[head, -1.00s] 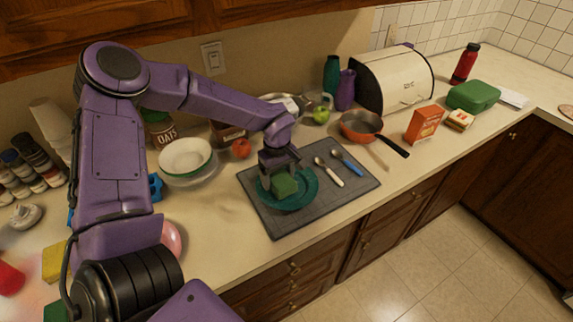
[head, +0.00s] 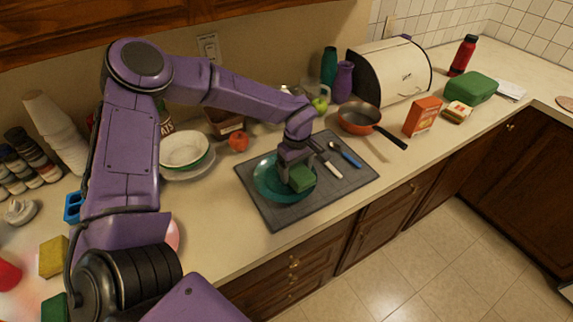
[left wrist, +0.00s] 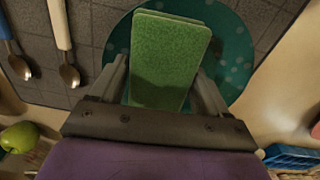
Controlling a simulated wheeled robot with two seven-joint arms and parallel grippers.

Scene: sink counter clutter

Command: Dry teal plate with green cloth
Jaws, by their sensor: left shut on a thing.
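The teal plate (head: 268,181) lies on the dark grey mat (head: 345,185) on the counter. It also shows in the left wrist view (left wrist: 232,62), with pale dots on its surface. My left gripper (head: 295,171) is shut on the green cloth (head: 302,179), a folded block, and holds it over the right part of the plate. In the left wrist view the cloth (left wrist: 169,58) sits between the two fingers and hides the plate's middle. I cannot tell whether the cloth touches the plate. My right gripper is not in view.
A spoon with a white handle (head: 332,168) and one with a blue handle (head: 350,158) lie on the mat, right of the plate. Stacked bowls (head: 185,150) stand at the left. An orange pan (head: 358,118) and an orange box (head: 422,116) stand behind right. Counter right of the mat is fairly clear.

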